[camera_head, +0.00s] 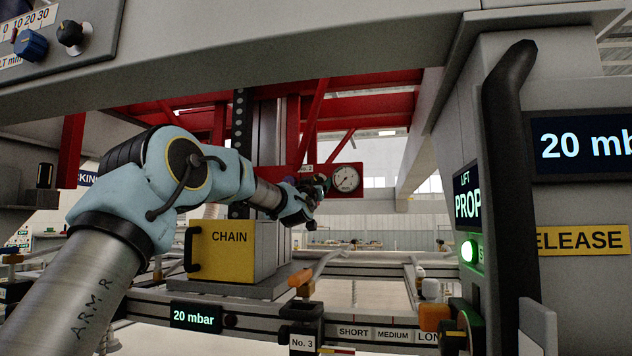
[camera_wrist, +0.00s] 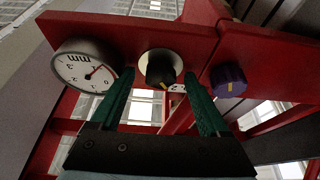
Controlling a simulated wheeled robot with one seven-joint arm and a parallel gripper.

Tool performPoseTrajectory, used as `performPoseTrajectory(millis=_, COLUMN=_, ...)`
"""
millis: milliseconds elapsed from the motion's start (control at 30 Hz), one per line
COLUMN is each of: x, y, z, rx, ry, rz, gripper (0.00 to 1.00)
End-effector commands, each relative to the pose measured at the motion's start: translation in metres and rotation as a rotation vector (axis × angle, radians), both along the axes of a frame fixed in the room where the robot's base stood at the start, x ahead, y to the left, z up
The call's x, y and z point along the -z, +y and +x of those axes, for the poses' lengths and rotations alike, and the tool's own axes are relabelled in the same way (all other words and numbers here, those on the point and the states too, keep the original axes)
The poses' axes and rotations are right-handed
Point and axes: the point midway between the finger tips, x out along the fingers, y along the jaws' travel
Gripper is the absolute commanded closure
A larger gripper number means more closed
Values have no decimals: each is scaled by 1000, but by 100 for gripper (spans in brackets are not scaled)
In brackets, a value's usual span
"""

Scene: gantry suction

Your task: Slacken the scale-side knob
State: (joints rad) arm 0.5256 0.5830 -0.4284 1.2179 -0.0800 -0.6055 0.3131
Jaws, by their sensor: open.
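In the wrist view, a red plate (camera_wrist: 110,28) carries a round white dial gauge (camera_wrist: 82,72) marked in mm, a black knob (camera_wrist: 156,66) beside it with a pale yellow pointer line, and a purple knob (camera_wrist: 228,80) further right with a yellow line. My gripper (camera_wrist: 158,76) is open. Its two green fingers stand on either side of the black knob; I cannot tell whether they touch it. In the head view, my gripper (camera_head: 318,189) is at the red plate, left of the dial gauge (camera_head: 346,178), and largely hides the knobs.
A panel at the upper left carries a blue knob (camera_head: 31,44), a black knob (camera_head: 70,34) and a scale of numbers. A yellow CHAIN box (camera_head: 222,246) stands below my arm. Red braces (camera_head: 310,120) surround the plate. A grey post (camera_head: 505,180) with a black handle is at right.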

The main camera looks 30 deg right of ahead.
Motion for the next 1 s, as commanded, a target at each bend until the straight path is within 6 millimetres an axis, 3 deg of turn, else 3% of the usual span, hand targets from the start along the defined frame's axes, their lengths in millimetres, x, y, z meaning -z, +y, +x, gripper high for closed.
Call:
performPoseTrajectory(millis=133, x=0, y=0, z=0, rx=0, ry=0, rz=0, gripper=22)
performPoseTrajectory(millis=800, x=0, y=0, z=0, rx=0, ry=0, rz=0, gripper=98)
performPoseTrajectory(millis=1000, x=1, y=0, z=0, rx=1, ry=3, rz=-3, gripper=100)
